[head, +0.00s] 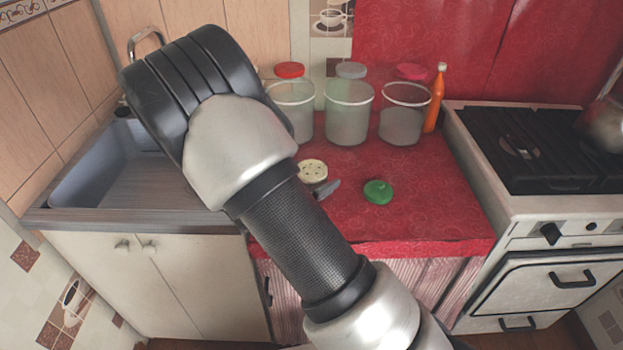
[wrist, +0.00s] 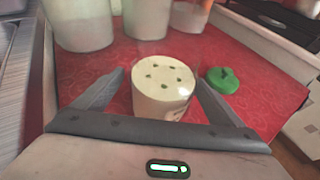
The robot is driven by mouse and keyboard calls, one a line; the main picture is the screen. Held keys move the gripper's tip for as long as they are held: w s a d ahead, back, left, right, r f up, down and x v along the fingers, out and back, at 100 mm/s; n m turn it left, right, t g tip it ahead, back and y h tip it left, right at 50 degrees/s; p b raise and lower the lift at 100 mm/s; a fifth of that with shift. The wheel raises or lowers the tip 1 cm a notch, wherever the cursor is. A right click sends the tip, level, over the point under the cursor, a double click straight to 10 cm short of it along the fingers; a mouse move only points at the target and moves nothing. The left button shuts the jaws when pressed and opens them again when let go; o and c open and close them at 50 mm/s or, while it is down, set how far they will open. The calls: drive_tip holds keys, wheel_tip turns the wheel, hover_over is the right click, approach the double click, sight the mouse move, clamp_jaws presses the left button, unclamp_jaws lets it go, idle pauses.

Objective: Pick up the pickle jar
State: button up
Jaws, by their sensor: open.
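A short round cream jar with dark green dots on its top, which looks like the pickle jar (wrist: 163,78), stands upright on the red counter. In the head view the jar (head: 313,170) shows only in part beside my arm. My gripper (wrist: 159,76) is open, with one finger on each side of the jar. There is a gap at the left finger; the right finger looks close, and I cannot tell whether it touches. In the head view only one grey finger of my gripper (head: 328,190) shows; the rest is hidden behind my arm.
A green lumpy thing (head: 377,192) lies right of the jar. Several clear canisters (head: 348,120) stand behind, with an orange bottle (head: 436,100) beside them. A sink (head: 110,180) is at left, a stove (head: 540,150) at right. The counter's front right is clear.

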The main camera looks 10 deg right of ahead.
drive_tip(key=x, duration=0.3)
drive_tip(key=shift+w+d+f, duration=0.1)
drive_tip(key=shift+w+d, duration=0.05)
drive_tip(key=shift+d, duration=0.15)
drive_tip(key=c, duration=1.6)
drive_tip(key=shift+c, duration=1)
